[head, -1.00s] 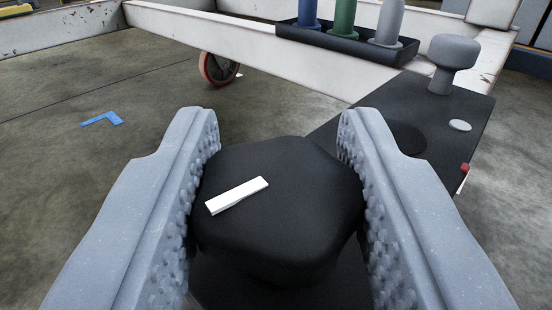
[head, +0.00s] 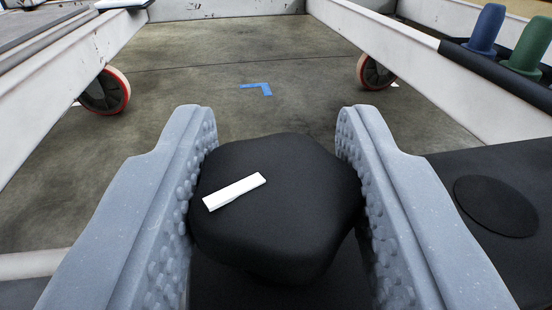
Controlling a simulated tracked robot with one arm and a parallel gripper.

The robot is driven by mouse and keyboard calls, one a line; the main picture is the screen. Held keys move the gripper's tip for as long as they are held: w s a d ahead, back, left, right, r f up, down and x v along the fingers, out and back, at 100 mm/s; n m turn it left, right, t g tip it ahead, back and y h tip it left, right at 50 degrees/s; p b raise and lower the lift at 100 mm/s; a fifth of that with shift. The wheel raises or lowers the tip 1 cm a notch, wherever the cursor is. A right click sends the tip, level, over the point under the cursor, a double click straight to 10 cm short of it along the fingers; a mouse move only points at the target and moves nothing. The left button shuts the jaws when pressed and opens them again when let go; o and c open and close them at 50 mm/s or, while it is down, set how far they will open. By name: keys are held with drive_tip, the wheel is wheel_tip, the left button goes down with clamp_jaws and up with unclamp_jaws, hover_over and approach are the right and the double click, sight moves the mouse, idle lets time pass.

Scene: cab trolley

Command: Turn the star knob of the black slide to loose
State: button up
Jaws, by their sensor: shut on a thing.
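The black star knob (head: 285,225) with rounded lobes sits at the bottom middle of the head view. A white bar mark (head: 234,191) lies on its top, slanting up to the right. My gripper (head: 277,185) is around the knob, with one grey studded finger on each side, shut on it. Part of the black slide (head: 495,165) shows at the right, with a flat dark disc (head: 497,206) on it. The knob's stem and underside are hidden.
White frame rails (head: 385,60) run along both sides. Red-rimmed wheels (head: 104,91) stand under the frame. A dark tray (head: 500,75) with a blue peg (head: 486,28) and a green peg (head: 531,45) is at the upper right. A blue corner mark (head: 258,87) lies on open floor.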

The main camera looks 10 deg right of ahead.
drive_tip(key=n+y+b, duration=0.1)
drive_tip(key=n+y, duration=0.1)
drive_tip(key=y, duration=0.1)
drive_tip(key=n+y, duration=0.2)
drive_tip(key=y, duration=0.1)
drive_tip(key=shift+d+f+g+b, duration=0.1)
drive_tip(key=shift+g+b, duration=0.2)
drive_tip(key=shift+b, duration=0.1)
drive_tip(key=shift+n+y, duration=0.3)
drive_tip(key=shift+y, duration=0.2)
drive_tip(key=shift+n+y+b, duration=0.3)
drive_tip(key=shift+y+b, duration=0.05)
drive_tip(key=shift+y, duration=0.15)
drive_tip(key=o, duration=1)
drive_tip(key=v, duration=0.4)
drive_tip(key=p+v, duration=0.1)
drive_tip(key=v, duration=0.4)
drive_tip(key=p+v, duration=0.1)
drive_tip(key=v, duration=0.3)
drive_tip(key=shift+s+r, duration=0.3)
drive_tip(key=shift+s, duration=0.1)
